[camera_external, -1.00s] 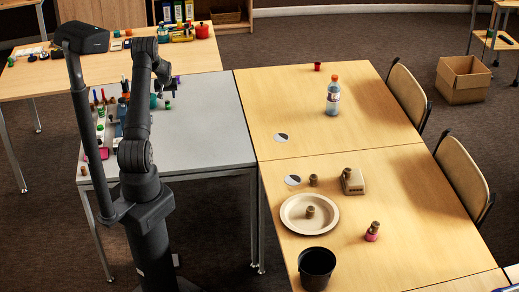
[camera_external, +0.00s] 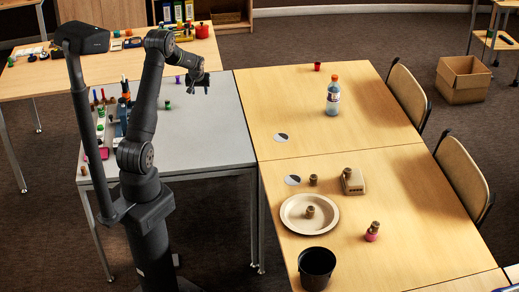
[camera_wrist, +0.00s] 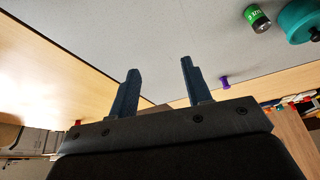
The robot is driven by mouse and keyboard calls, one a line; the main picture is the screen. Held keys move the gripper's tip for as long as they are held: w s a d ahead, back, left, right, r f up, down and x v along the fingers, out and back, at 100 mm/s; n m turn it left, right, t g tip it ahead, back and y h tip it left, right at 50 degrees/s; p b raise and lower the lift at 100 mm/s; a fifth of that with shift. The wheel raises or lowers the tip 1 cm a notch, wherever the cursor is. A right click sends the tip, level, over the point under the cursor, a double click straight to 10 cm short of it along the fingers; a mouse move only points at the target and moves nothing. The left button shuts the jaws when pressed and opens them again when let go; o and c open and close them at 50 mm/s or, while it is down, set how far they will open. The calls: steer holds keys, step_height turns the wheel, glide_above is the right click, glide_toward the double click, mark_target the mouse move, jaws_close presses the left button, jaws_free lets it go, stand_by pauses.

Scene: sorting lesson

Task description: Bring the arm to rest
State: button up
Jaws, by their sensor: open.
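My gripper (camera_external: 199,90) is raised above the grey table (camera_external: 215,135), near its back right part. In the wrist view my gripper (camera_wrist: 156,80) shows two blue fingers standing apart with nothing between them. My arm rises from its base at the lower left and bends at the elbow toward the right.
On the grey table, a green-capped battery-like cylinder (camera_wrist: 257,18), a teal round object (camera_wrist: 299,20) and a purple piece (camera_wrist: 224,83) lie apart from the gripper. The wooden table at right holds a bottle (camera_external: 333,97), a plate (camera_external: 291,222) and a black pot (camera_external: 316,270).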

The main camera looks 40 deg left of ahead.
steer(key=w+d+m+h, duration=0.1)
steer(key=w+d+m, duration=0.3)
steer(key=d, duration=1.1)
steer(key=s+d+m+h, duration=0.1)
steer(key=d+m+h, duration=0.2)
steer(key=d, duration=3.7)
steer(key=m, duration=0.4)
steer(key=shift+s+f+m, duration=0.35)
steer(key=shift+s+m, duration=0.05)
steer(key=w+a+n, duration=0.2)
steer(key=a, duration=0.8)
steer(key=w+a+n+y, duration=0.1)
steer(key=w+a+n, duration=0.1)
steer(key=a, duration=0.8)
steer(key=shift+w+a+r+t, duration=0.15)
steer(key=shift+w+t, duration=0.1)
steer(key=shift+t, duration=0.15)
